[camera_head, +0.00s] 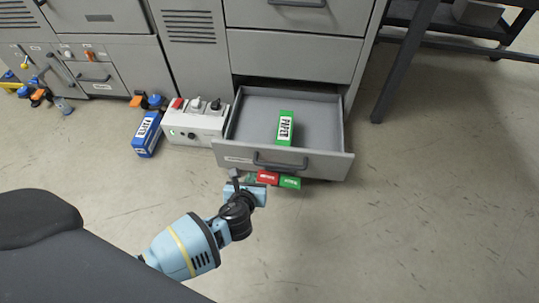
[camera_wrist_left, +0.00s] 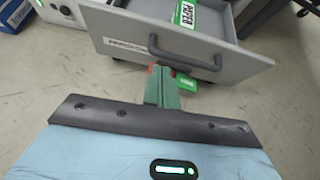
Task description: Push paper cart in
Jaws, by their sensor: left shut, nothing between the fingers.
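The paper cart (camera_head: 325,162) is a grey drawer-like cart, standing pulled out from the grey cabinet. It has a dark bar handle (camera_head: 281,164) and a small label on its front. A green box marked PAPER (camera_head: 285,128) lies inside it. In the left wrist view the cart front (camera_wrist_left: 122,30) faces me, with the handle (camera_wrist_left: 184,55) and a caster below. My left gripper (camera_head: 235,177) is shut and empty, low before the left part of the cart front. Its fingers (camera_wrist_left: 163,86) point at the front; I cannot tell whether they touch it. My right gripper is not in view.
A white control box (camera_head: 196,123) and a blue box (camera_head: 147,134) stand left of the cart. Red (camera_head: 267,177) and green (camera_head: 290,182) labelled pieces show just below the cart front. A dark table leg (camera_head: 398,75) stands to the right. The floor at right is clear.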

